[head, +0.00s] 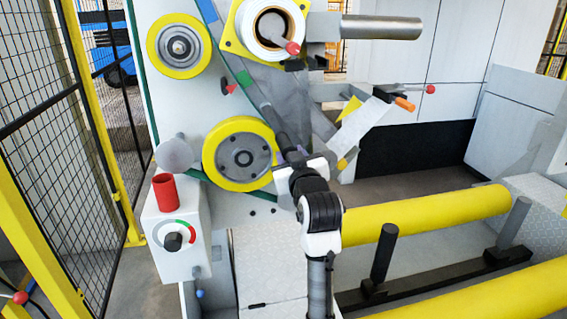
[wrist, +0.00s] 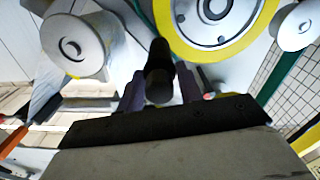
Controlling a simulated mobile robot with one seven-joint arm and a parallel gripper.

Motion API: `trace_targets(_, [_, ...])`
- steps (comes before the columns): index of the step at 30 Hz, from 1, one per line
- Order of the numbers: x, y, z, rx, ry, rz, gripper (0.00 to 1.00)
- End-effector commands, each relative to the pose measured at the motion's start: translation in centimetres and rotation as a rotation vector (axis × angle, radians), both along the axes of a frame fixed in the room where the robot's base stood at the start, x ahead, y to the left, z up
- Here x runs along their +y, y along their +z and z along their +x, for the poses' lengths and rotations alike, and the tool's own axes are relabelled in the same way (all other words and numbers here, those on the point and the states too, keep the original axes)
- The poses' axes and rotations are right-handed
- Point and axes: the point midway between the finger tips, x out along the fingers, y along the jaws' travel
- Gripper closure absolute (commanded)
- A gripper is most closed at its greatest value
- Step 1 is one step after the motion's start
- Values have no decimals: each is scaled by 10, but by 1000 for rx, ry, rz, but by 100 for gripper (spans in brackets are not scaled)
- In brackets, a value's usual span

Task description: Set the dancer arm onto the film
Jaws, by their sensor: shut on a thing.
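My gripper (head: 291,156) is in front of the machine's grey panel, just right of the lower yellow-rimmed wheel. Its purple fingers are closed on a dark round bar, which I take to be the dancer arm (head: 281,126). In the wrist view the bar (wrist: 160,68) stands between the two fingers (wrist: 160,92), its near end facing the camera. In the head view it slopes up and left from the fingers. A pale grey sheet, apparently the film (head: 292,92), hangs below the white roll (head: 269,24). I cannot tell whether the bar touches it.
The lower yellow-rimmed wheel (head: 240,153) is close beside my gripper. An orange-handled tool (head: 403,104) and a red-tipped lever (head: 420,89) stick out at right. A control box (head: 175,242) stands lower left. Yellow rollers (head: 430,216) lie at lower right.

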Motion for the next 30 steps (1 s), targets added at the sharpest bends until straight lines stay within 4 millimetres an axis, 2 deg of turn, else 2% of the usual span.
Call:
trace_targets(13, [-29, 20, 5, -83, -1, -418, 100])
trace_targets(30, [-46, 60, 9, -187, 1, -952, 100])
